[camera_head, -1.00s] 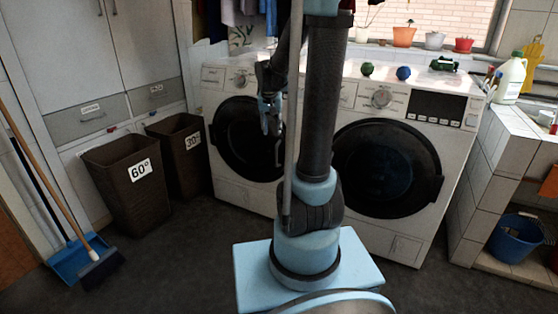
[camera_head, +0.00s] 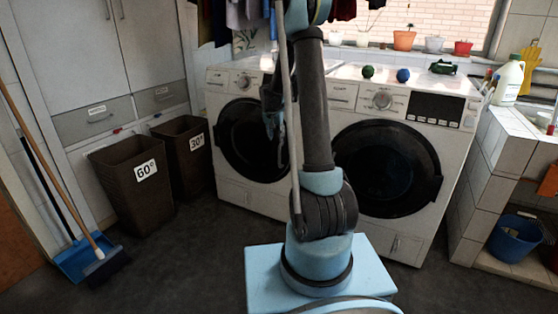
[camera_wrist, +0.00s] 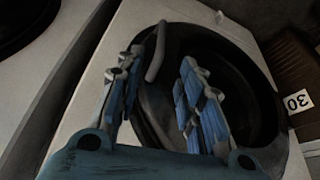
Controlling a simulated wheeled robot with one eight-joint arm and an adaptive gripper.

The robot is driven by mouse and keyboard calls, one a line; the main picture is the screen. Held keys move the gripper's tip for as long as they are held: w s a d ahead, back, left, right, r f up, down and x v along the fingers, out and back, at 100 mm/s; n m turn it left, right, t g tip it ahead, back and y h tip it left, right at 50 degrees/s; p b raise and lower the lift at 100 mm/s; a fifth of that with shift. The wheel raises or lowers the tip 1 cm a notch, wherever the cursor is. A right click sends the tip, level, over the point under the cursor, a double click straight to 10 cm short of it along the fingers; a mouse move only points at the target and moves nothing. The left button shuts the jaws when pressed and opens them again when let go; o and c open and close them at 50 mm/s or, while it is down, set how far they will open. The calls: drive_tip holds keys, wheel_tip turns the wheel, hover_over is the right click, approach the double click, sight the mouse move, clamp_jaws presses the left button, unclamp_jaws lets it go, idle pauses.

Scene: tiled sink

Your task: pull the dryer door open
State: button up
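Two white front-loading machines stand side by side; I cannot tell by label which is the dryer. The left machine's round dark door (camera_head: 238,145) looks shut. My gripper (camera_head: 273,122) is in front of that door's right edge, partly hidden by my arm. In the wrist view, my gripper (camera_wrist: 168,60) has its blue fingers apart over the same door (camera_wrist: 240,90). A grey curved bar (camera_wrist: 157,55), seemingly the door handle, shows between the fingers, nearer the left one. I cannot tell whether they touch it. The right machine's door (camera_head: 385,170) also looks shut.
Brown baskets marked 60° (camera_head: 130,190) and 30° (camera_head: 183,160) stand left of the machines. A broom and blue dustpan (camera_head: 78,258) are at far left. A tiled counter (camera_head: 500,160) and blue bucket (camera_head: 515,238) are at right. The floor in front of the left machine is clear.

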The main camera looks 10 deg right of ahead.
sight(279, 153)
drive_tip(key=x, duration=1.7)
drive_tip(key=shift+w+a, duration=0.1)
drive_tip(key=shift+w, duration=0.05)
